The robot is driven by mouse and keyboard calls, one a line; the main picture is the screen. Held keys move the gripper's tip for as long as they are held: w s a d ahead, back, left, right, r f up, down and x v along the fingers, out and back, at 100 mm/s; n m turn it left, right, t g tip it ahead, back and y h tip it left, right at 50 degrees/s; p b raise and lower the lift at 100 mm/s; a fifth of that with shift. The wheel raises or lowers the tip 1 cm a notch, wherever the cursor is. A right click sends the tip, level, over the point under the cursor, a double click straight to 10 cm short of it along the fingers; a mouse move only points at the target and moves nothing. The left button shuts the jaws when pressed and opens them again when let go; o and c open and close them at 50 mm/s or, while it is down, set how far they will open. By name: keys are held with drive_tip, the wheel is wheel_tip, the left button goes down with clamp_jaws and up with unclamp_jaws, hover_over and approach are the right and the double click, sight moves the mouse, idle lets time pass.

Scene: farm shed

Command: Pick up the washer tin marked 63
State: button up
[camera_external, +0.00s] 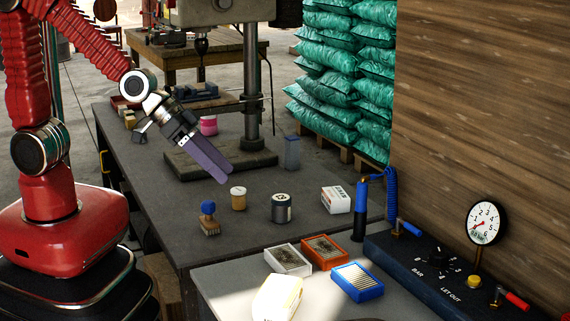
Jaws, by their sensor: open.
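Several small round tins stand on the dark bench (165,217). A dark grey tin (281,210) with a pale marked top stands right of a tan tin (238,199) with a pale lid. A pink tin (208,126) stands farther back, beside the drill stand. The markings are too small to read, so I cannot tell which tin is marked 63. My gripper (220,174) has purple fingers pointing down and right, above the bench behind the tan tin. It is open, holds nothing visible and is apart from the tins.
A drill stand (250,90) rises behind my gripper. A blue-topped brush (208,218), a white box (336,200) and a translucent bottle (292,152) stand nearby. A gauge panel (440,270) borders the right. The bench's left front is clear.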

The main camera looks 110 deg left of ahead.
drive_tip(key=w+a+f+n+y, duration=0.2)
drive_tip(key=w+a+f, duration=0.1)
drive_tip(key=a+f, duration=0.15)
drive_tip(key=n+g+y, duration=0.1)
drive_tip(key=n+y, duration=0.3)
drive_tip(key=y, duration=0.4)
approach(278, 199)
drive_tip(key=a, duration=0.1)
drive_tip(key=shift+w+a+f, duration=0.1)
drive_tip(key=shift+w+a, duration=0.05)
drive_tip(key=shift+w, duration=0.1)
drive_tip(key=shift+x, duration=4.25)
drive_tip(key=shift+f, duration=0.1)
